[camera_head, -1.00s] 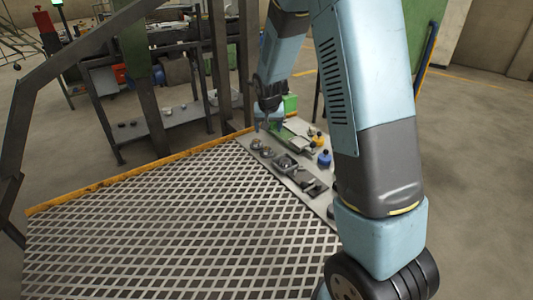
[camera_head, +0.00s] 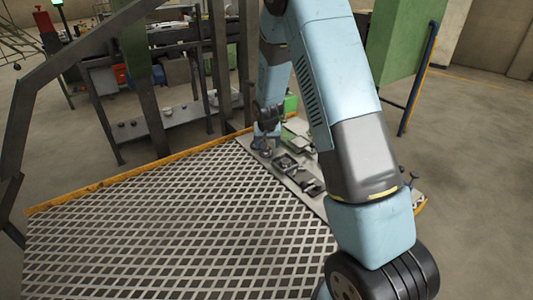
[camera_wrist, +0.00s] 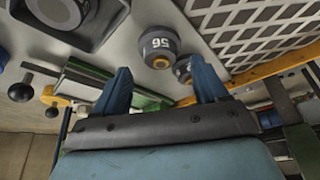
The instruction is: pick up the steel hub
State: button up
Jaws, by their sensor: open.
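A grey round metal part marked "56" (camera_wrist: 157,42), which looks like the steel hub, sits on the light work plate (camera_wrist: 125,52). A second, smaller round metal part (camera_wrist: 182,70) is close behind it, partly hidden by a finger; I cannot be sure which is the hub. My gripper (camera_wrist: 162,82) is open, its two blue fingers apart and empty. In the wrist view the "56" part appears in the gap between the fingers, just beyond the tips. In the head view my gripper (camera_head: 266,142) is low over the plate's far end, hiding much of the parts there.
A square housing with a round bore (camera_wrist: 62,12) lies on the plate, with black knobs (camera_wrist: 20,90) and a green item nearby. A wide metal grating (camera_head: 180,220) with a yellow edge adjoins the plate. A shelf table (camera_head: 170,118) stands behind.

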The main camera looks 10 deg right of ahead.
aim_at(266, 151)
jog(key=shift+x, duration=1.6)
jog(key=c, duration=1.1)
jog(key=shift+c, duration=0.3)
jog(key=shift+r, duration=0.15)
